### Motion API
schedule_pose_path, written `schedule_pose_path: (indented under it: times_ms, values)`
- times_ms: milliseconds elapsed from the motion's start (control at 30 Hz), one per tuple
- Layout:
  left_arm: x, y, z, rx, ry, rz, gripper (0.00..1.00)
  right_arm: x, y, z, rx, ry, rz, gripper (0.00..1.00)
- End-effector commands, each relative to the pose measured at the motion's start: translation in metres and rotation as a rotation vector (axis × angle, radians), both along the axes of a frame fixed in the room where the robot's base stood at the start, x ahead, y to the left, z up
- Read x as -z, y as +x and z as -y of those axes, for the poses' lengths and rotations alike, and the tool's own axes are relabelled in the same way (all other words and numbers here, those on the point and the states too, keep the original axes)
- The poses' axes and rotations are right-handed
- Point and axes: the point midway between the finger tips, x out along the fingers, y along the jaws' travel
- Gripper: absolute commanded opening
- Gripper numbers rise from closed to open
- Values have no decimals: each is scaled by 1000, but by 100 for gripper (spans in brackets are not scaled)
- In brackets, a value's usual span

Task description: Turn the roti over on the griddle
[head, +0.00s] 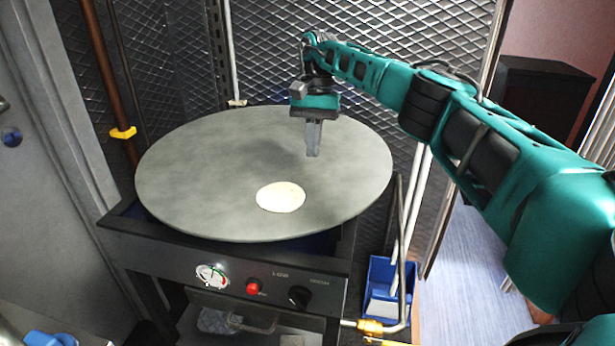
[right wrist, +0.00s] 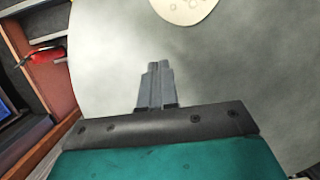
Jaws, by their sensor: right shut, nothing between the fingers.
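The roti (head: 281,197) is a pale round flatbread lying flat on the large round grey griddle (head: 190,180), near its front middle. In the right wrist view the roti (right wrist: 185,8) shows at the top edge, partly cut off, with faint spots on it. My right gripper (head: 313,154) points down above the griddle, behind and a little right of the roti, apart from it. Its fingers (right wrist: 157,85) are together with nothing between them. My left gripper is not in view.
The griddle sits on a dark stand with a gauge (head: 212,275), a red button (head: 253,287) and a black knob (head: 299,296). Wire mesh stands close behind it. A blue bucket (head: 386,285) stands at the right. A pipe (head: 402,240) rises by the griddle's right side.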

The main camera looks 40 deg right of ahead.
Motion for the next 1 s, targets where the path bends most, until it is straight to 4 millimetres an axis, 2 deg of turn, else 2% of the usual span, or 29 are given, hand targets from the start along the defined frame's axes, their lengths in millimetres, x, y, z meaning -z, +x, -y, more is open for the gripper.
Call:
schedule_pose_path:
  times_ms: [33, 200, 267, 600, 1000]
  values:
    - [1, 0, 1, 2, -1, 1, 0, 14, -3, -2, -3, 0, -3, 0]
    - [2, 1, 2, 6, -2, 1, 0, 50, -9, -9, -1, 2, -3, 0]
    - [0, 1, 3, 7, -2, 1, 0, 44, -11, -13, -2, 1, 3, 0]
    - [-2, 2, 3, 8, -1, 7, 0, 44, -28, -34, 0, 1, 2, 0]
    - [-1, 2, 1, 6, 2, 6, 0, 44, -33, -39, 0, 2, 1, 0]
